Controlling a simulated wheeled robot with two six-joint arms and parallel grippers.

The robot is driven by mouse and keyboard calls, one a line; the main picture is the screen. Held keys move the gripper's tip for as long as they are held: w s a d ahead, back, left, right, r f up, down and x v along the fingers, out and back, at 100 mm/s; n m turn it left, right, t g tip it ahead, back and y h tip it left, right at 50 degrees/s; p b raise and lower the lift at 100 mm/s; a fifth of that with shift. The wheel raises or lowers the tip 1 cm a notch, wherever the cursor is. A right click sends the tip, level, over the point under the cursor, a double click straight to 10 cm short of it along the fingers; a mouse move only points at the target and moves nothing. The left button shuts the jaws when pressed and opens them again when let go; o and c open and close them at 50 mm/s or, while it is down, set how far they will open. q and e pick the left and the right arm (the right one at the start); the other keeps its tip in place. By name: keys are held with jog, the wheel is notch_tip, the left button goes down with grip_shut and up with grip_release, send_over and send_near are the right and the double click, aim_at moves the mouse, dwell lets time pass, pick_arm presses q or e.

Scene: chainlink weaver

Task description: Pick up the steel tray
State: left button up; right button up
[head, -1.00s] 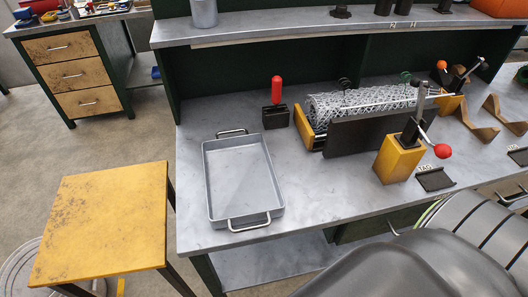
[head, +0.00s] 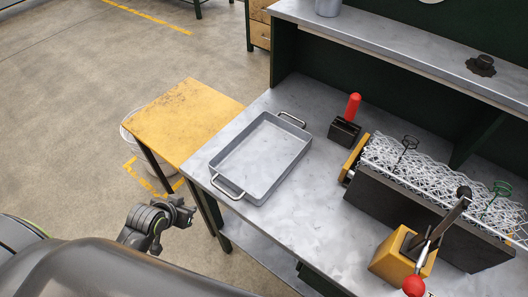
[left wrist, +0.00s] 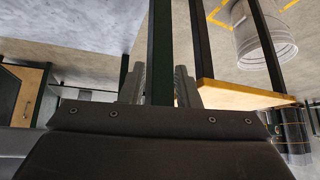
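The steel tray (head: 234,158) lies flat and empty on the grey workbench (head: 300,215), near the bench's left end. It is a shallow grey pan with a bent wire handle at each short end, one near (head: 227,190) and one far (head: 292,119). My left gripper (head: 186,211) is in front of the bench edge, left of and below the near handle in the picture, apart from the tray. In the left wrist view its two fingers (left wrist: 160,87) stand apart with nothing held between them. The tray is not visible in that view. My right gripper is not in view.
A yellow-topped stool (head: 185,115) stands close against the bench's left end. Right of the tray are a red-handled tool in a black block (head: 345,125) and a mesh-weaving fixture (head: 430,190). A shelf (head: 400,50) runs along the back. The bench around the tray is clear.

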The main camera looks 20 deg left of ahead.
pick_arm(q)
jog(key=w+d+r+m+t+h+p, duration=0.1)
jog(key=d+r+m+t, duration=0.15)
jog(key=r, duration=1.15)
jog(key=m+t+h, duration=0.1)
jog(key=t+h, duration=0.1)
jog(key=h, duration=0.1)
send_near(238, 135)
jog(key=x, duration=0.5)
jog(key=shift+d+r, duration=0.1)
jog(key=shift+r, duration=0.05)
jog(key=shift+w+d+f+p, duration=0.1)
jog(key=shift+w+f+p, duration=0.35)
jog(key=shift+w, duration=0.15)
jog(key=shift+x, duration=1.95)
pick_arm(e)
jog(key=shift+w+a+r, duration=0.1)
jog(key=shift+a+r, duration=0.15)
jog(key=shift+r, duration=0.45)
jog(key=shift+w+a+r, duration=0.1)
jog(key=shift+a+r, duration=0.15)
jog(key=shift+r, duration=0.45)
pick_arm(q)
jog(key=shift+c, duration=0.3)
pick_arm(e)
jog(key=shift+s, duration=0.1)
pick_arm(q)
grip_shut()
